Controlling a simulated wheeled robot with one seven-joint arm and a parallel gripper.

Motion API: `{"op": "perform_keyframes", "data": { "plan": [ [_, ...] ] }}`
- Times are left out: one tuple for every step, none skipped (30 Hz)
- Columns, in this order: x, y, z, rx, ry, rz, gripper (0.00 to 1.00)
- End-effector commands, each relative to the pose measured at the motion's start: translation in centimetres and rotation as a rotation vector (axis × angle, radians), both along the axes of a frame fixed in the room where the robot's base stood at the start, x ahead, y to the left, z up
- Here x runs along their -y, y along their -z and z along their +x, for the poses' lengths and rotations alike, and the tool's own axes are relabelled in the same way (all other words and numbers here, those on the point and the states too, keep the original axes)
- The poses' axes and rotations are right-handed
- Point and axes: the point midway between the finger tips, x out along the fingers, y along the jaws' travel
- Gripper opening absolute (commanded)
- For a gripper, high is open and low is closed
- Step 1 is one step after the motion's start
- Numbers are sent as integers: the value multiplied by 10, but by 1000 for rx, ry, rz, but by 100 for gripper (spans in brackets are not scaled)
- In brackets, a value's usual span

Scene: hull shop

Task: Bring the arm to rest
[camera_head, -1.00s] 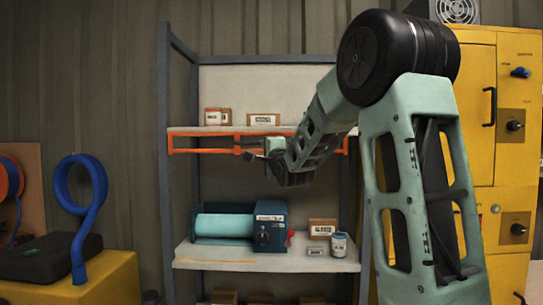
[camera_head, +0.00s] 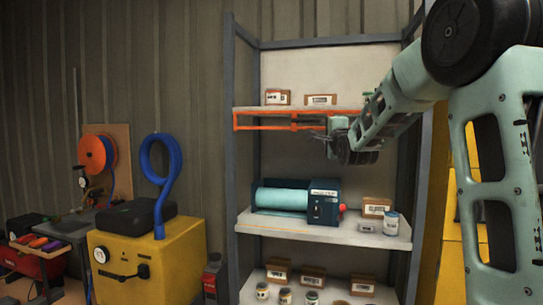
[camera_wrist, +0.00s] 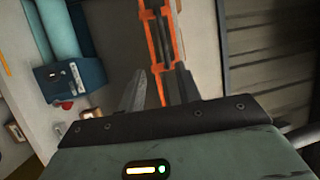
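My arm reaches in from the right in the head view. It bends down to my gripper (camera_head: 343,148), which is in front of the shelf rack's (camera_head: 246,180) upper shelf. In the wrist view the two dark fingers of my gripper (camera_wrist: 160,78) stand apart. An orange rail frame (camera_wrist: 163,45) shows between and beyond them; I see no grip on it. The orange frame (camera_head: 266,125) runs along the upper shelf's front edge in the head view. Whether a finger touches it I cannot tell.
The middle shelf holds a teal roller machine (camera_head: 323,202), a carton (camera_head: 377,207) and a can (camera_head: 391,223). Small boxes (camera_head: 277,97) stand on the upper shelf. A yellow cabinet (camera_head: 150,262) with a blue hose (camera_head: 172,160) stands left. Yellow lockers are behind my arm.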

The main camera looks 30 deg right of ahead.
Motion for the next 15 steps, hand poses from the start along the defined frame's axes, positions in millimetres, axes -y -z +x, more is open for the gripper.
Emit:
{"op": "perform_keyframes", "data": {
  "plan": [
    [0, 0, 0, 0, 0, 0, 34],
    [0, 0, 0, 0, 0, 0, 34],
    [0, 0, 0, 0, 0, 0, 34],
    [0, 0, 0, 0, 0, 0, 34],
    [0, 0, 0, 0, 0, 0, 34],
    [0, 0, 0, 0, 0, 0, 34],
    [-4, 2, 2, -12, -6, -2, 34],
    [-10, 6, 3, -26, -14, -5, 34],
    [-20, 12, 7, -56, -28, -11, 34],
    [-31, 18, 10, -86, -45, -18, 34],
    [-44, 26, 13, -124, -63, -28, 34],
    [-63, 38, 17, -181, -94, -45, 34],
    [-80, 48, 20, -229, -121, -61, 34],
    [-98, 59, 21, -281, -151, -81, 34],
    [-124, 74, 22, -351, -196, -113, 34]
  ]
}}
